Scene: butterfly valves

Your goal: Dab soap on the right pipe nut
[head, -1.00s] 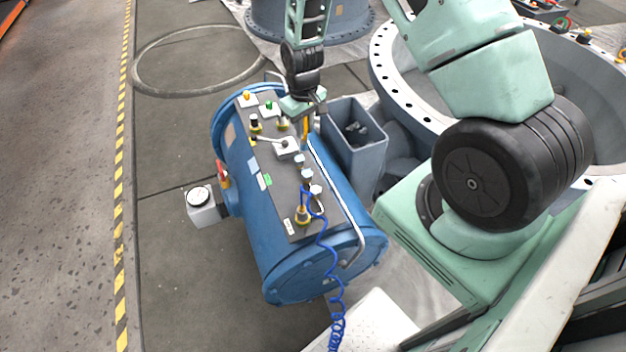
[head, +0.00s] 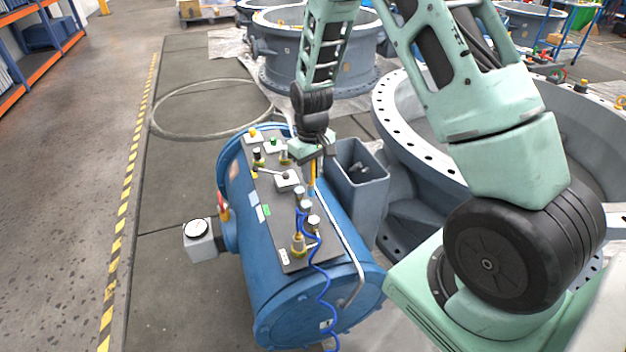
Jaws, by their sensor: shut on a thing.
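My gripper (head: 316,160) points down over the far right part of the grey panel on the blue tank. It is shut on a thin orange-yellow stick (head: 313,174), which looks like a brush handle and hangs nearly upright. Its lower end is close to the panel's right edge and the fittings there; I cannot tell if it touches anything. Small silver fittings (head: 313,222) stand along the panel's near right side, with a brass fitting (head: 298,245) beside them. Which of these is the right pipe nut is too small to tell. No soap can be made out.
The blue tank (head: 240,235) carries a grey panel (head: 270,205) with valves and knobs. A blue coiled hose (head: 322,285) hangs down its near end. A grey open bin (head: 358,190) stands to its right, holding small dark things. Large flanged rings stand behind and right.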

